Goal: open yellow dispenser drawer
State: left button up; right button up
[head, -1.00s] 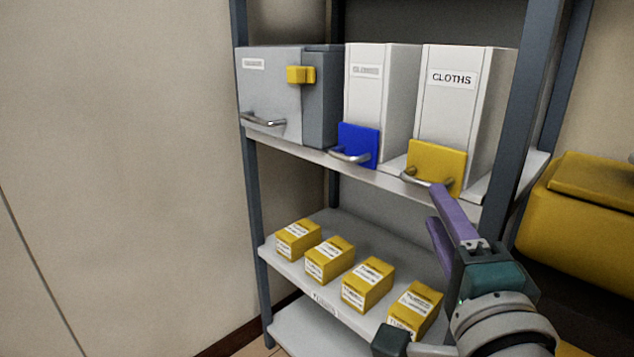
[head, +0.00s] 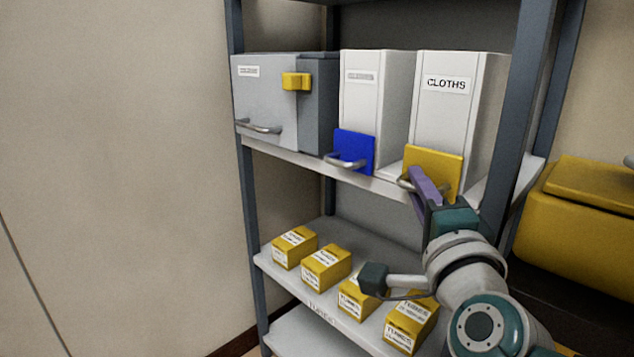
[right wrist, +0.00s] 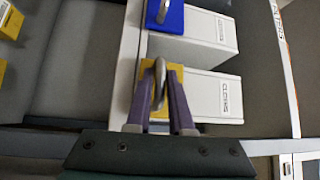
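The yellow dispenser drawer (head: 446,164) is the low front of the white box labelled CLOTHS (head: 446,110) on the upper shelf. It looks shut against the box. Its metal bar handle (head: 402,183) faces out. My right gripper (head: 417,176), with purple fingers, is at this handle and partly hides it. In the right wrist view, the handle (right wrist: 159,80) lies between the two fingertips (right wrist: 160,74). Gaps seem to show on both sides of it, so the fingers look open around it. My left gripper is not in view.
A blue drawer (head: 355,150) on a similar white box is just left. A grey cabinet (head: 268,110) with a yellow latch stands farther left. Several yellow boxes (head: 327,267) sit on the lower shelf, below my right arm. A shelf post (head: 525,110) rises on the right.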

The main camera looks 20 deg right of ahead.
grip_shut()
dwell(1.0)
